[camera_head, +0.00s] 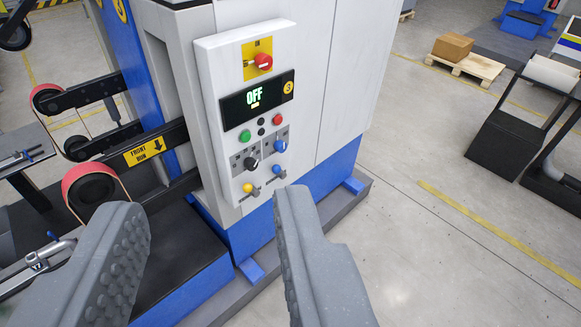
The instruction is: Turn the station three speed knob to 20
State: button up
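The station control panel (246,110) is a white box on the machine's front, with a yellow "3" badge (288,87) beside its display. The display (255,98) reads OFF. Below are two knobs on grey scale plates: a black knob (251,163) at left and a blue knob (281,146) at right. Their scale marks are too small to read, so I cannot tell which is the speed knob or its setting. My gripper (211,208) is open and empty, its two grey ribbed fingers wide apart in front of and below the panel, touching neither knob.
A red rotary switch (263,62) on a yellow plate sits above the display. Green (244,136) and red (277,120) buttons sit above the knobs; yellow and blue toggles sit below. A belt grinding arm (155,149) stands left. Floor at right is clear near the machine.

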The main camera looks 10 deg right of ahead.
aim_at(251, 163)
jog(key=z, duration=0.1)
jog(key=i, duration=1)
jog(key=u, duration=0.05)
